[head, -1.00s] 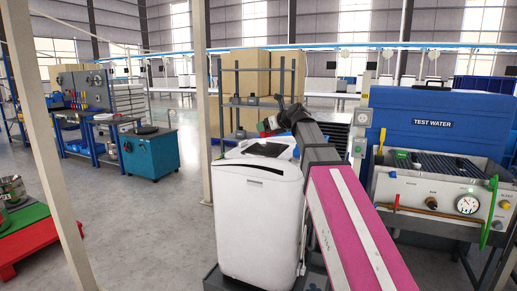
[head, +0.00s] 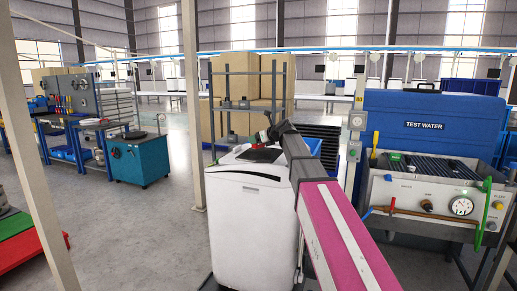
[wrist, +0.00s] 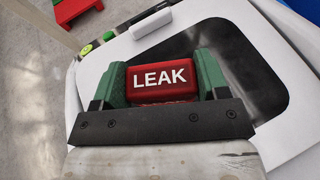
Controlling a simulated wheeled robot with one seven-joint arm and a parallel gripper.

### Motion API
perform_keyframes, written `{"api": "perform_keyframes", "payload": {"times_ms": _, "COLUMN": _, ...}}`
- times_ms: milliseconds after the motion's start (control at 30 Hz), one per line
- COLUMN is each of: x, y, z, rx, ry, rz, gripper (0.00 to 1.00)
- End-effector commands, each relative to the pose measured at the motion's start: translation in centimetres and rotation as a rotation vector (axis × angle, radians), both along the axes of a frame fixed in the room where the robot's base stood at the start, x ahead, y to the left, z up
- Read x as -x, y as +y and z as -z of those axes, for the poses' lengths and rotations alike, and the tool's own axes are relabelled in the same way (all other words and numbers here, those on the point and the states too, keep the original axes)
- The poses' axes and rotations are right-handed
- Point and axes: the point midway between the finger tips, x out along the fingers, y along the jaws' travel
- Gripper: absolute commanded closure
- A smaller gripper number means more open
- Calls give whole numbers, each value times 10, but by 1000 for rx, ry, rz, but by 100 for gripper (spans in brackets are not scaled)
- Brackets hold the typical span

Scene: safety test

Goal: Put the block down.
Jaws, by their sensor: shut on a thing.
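My gripper (head: 264,137) is at the end of my arm, over the top of a white machine (head: 248,215) in the head view. In the wrist view its green fingers are shut on a red block (wrist: 160,79) with the white word LEAK. The block lies level between the fingers, with its label facing the camera. Behind and beyond it is the machine's white top (wrist: 160,40) with a dark panel (wrist: 245,70). I cannot tell whether the block touches the top or is held above it.
A blue TEST WATER unit (head: 425,125) with a gauge and pipes stands to the right. A grey shelf rack (head: 225,100) and cardboard boxes (head: 260,85) are behind the machine. A teal cabinet (head: 140,160) stands left, with open floor (head: 150,225) before it.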

Motion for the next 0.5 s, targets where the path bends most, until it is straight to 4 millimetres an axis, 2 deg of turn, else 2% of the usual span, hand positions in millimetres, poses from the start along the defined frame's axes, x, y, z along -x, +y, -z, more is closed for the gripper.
{"api": "perform_keyframes", "payload": {"times_ms": 167, "x": -3, "y": -1, "z": 8, "rx": 1, "ry": -1, "rz": 0, "gripper": 56}}
{"api": "perform_keyframes", "payload": {"times_ms": 400, "x": -2, "y": -1, "z": 38, "rx": 0, "ry": 0, "rz": 0, "gripper": 56}}
{"api": "perform_keyframes", "payload": {"times_ms": 500, "x": -2, "y": -1, "z": 42, "rx": 0, "ry": -1, "rz": 0, "gripper": 56}}
